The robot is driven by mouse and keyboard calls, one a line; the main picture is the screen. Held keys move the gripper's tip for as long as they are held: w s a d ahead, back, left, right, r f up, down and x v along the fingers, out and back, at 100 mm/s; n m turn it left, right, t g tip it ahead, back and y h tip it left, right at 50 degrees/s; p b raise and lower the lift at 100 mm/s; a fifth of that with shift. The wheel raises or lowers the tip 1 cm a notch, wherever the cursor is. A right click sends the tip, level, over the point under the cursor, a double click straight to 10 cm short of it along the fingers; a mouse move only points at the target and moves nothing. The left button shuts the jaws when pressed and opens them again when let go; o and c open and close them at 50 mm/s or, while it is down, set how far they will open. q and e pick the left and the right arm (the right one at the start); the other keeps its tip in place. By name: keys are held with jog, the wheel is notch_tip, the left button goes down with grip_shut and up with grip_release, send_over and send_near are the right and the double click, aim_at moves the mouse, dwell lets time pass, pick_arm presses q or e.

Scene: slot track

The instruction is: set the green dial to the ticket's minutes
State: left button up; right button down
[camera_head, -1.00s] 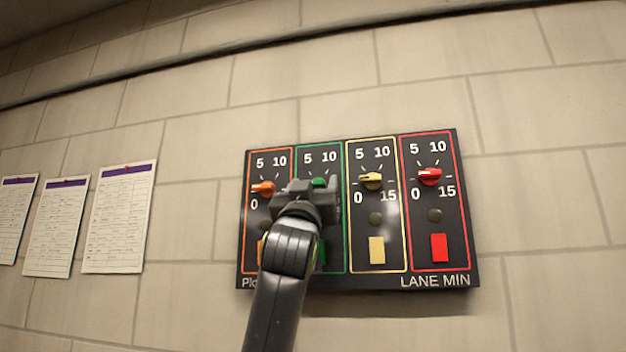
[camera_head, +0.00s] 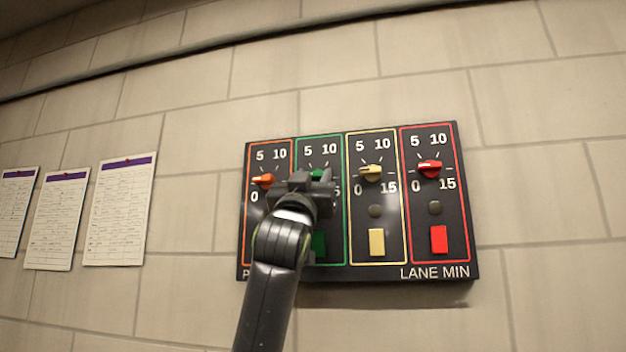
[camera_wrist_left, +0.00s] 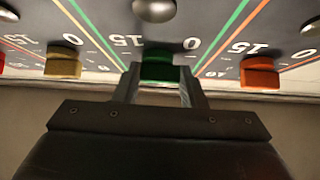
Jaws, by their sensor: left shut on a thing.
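The green dial (camera_head: 317,174) is on the dark wall panel, in the green-bordered lane, second from the left. My left gripper (camera_head: 318,182) is at this dial and covers most of it and its lower numbers in the head view. In the left wrist view the green dial (camera_wrist_left: 159,66) sits between the two fingers of the left gripper (camera_wrist_left: 160,82), which is shut on it. Where the dial's pointer aims is hard to tell. My right gripper is not in view.
Beside it are an orange dial (camera_head: 263,180), a yellow dial (camera_head: 370,171) and a red dial (camera_head: 429,168). Coloured rectangles (camera_head: 376,242) sit below the dials. Printed sheets (camera_head: 120,212) hang on the wall at left. The wall right of the panel is bare.

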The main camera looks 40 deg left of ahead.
pick_arm(q)
jog(key=m+h, duration=0.5)
jog(key=m, duration=0.1)
jog(key=m+g+h, duration=0.1)
jog(key=m+h, duration=0.4)
jog(key=m, duration=0.1)
jog(key=m+g+h, duration=0.1)
jog(key=m+h, duration=0.5)
jog(key=m, duration=0.1)
jog(key=shift+s+a+r, duration=0.2)
jog(key=shift+a+r, duration=0.1)
jog(key=shift+r, duration=0.1)
jog(key=shift+m+g, duration=0.3)
jog(key=o, duration=1)
